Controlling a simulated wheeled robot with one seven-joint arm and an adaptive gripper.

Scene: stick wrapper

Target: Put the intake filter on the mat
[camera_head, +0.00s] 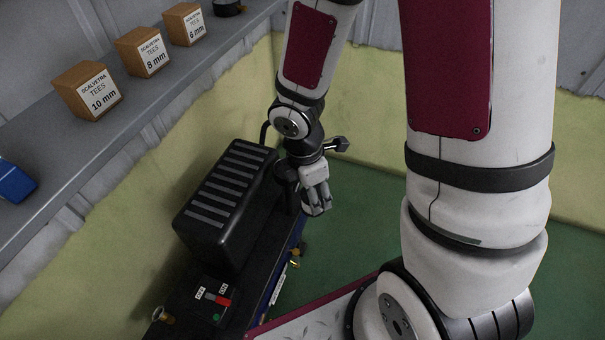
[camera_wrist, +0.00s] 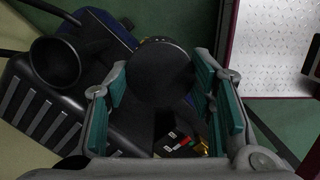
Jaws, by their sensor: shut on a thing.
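A dark round thing (camera_wrist: 158,78), which I take to be the intake filter, sits between the teal-padded fingers of my gripper (camera_wrist: 160,92) in the wrist view. Its end faces the camera, and the pads are on either side of it. In the head view my gripper (camera_head: 316,204) points down beside the right end of the black ribbed machine (camera_head: 224,203); the filter cannot be made out clearly there. An open black funnel-like mouth (camera_wrist: 57,62) stands near the ribbed housing in the wrist view. I cannot make out a mat.
A small panel with a red switch (camera_head: 217,299) lies at the machine's front, with brass fittings (camera_head: 294,264) along its side. A grey shelf (camera_head: 45,185) holds labelled boxes (camera_head: 143,52) and a blue item (camera_head: 14,182). Green floor (camera_head: 365,215) is open to the right.

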